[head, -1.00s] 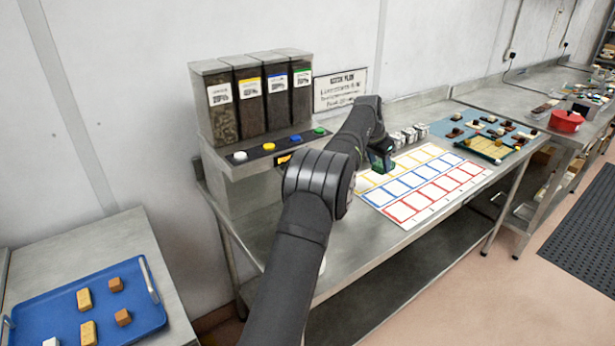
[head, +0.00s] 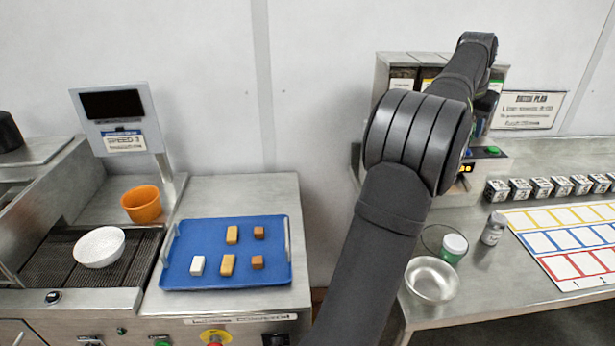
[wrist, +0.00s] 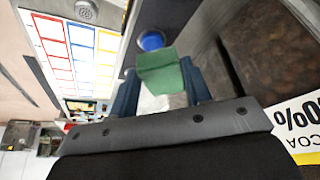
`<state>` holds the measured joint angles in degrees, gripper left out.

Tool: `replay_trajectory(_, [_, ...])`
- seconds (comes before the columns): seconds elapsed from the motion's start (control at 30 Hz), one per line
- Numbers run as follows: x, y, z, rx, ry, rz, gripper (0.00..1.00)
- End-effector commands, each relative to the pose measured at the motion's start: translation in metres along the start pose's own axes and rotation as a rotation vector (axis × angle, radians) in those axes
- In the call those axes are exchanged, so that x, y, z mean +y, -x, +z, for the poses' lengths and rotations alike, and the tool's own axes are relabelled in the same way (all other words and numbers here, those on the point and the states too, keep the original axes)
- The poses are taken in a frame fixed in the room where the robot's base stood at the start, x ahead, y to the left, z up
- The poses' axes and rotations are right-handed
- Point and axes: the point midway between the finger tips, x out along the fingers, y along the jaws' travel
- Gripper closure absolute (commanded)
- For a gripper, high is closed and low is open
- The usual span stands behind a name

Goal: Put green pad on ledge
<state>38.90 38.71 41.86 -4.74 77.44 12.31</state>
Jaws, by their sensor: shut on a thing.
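My gripper (wrist: 161,80) is shut on the green pad (wrist: 162,68), which sits between its two dark blue fingers in the wrist view. A blue button (wrist: 152,40) on the ledge shows just beyond the pad; I cannot tell whether the pad touches anything there. In the head view the ledge (head: 490,165) juts out below the bins, with a blue and a green button on its dark strip. My gripper (head: 487,103) is above the ledge there, partly hidden by my arm.
Dispenser bins (head: 398,68) stand behind the ledge, close to my gripper. A steel bowl (head: 432,280), a green jar (head: 453,248) and a row of dice-like blocks (head: 540,187) are on the bench. A blue tray (head: 190,262) holds several small blocks at left.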

Motion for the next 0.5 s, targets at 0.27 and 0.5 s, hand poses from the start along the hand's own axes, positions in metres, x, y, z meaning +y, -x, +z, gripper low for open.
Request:
replay_trajectory(0.27, [-0.094, 0.054, 0.083, 0.001, 0.146, -0.06, 0.77])
replay_trajectory(0.5, [-0.157, 0.077, 0.143, -0.001, 0.29, -0.12, 0.77])
